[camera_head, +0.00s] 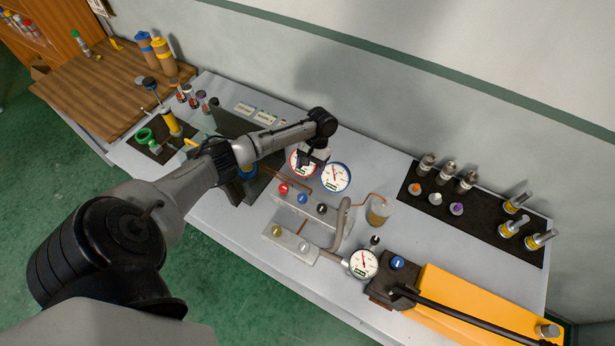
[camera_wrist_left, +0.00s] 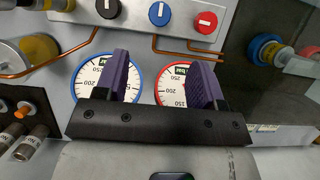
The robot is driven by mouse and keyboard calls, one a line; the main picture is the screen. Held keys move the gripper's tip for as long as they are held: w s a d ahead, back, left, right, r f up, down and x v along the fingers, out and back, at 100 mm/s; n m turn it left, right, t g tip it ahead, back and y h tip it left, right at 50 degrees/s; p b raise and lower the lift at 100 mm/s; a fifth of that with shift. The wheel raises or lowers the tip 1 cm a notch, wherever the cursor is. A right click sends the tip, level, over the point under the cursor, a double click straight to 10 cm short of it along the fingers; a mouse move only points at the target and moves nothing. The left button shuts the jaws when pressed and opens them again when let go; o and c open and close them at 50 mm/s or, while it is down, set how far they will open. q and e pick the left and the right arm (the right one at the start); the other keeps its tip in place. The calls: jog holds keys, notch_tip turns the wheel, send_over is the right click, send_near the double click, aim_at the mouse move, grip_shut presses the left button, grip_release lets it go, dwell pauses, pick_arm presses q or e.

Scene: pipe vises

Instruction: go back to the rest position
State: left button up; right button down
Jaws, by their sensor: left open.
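My left arm reaches in from the left in the head view, over the grey workbench (camera_head: 225,218). My left gripper (camera_head: 309,160) is above the gauges at the back of the bench. In the left wrist view its two purple fingers (camera_wrist_left: 162,75) are apart with nothing between them. Beyond the fingers are a blue-rimmed gauge (camera_wrist_left: 93,76) and a red-rimmed gauge (camera_wrist_left: 176,82). The blue-rimmed gauge also shows in the head view (camera_head: 336,178); the red-rimmed one is partly hidden by the gripper. My right gripper does not show.
A valve block (camera_head: 302,200) with red, blue and black knobs stands below the gripper. A yellow pump (camera_head: 470,305) with a black lever lies at the front right. A dark mat (camera_head: 490,215) with several fittings is at the right. A wooden table (camera_head: 110,95) stands back left.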

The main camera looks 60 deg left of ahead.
pick_arm(q)
jog(key=shift+w+a+r, duration=0.1)
jog(key=shift+w+r, duration=0.1)
jog(key=shift+r, duration=0.4)
dwell(0.3)
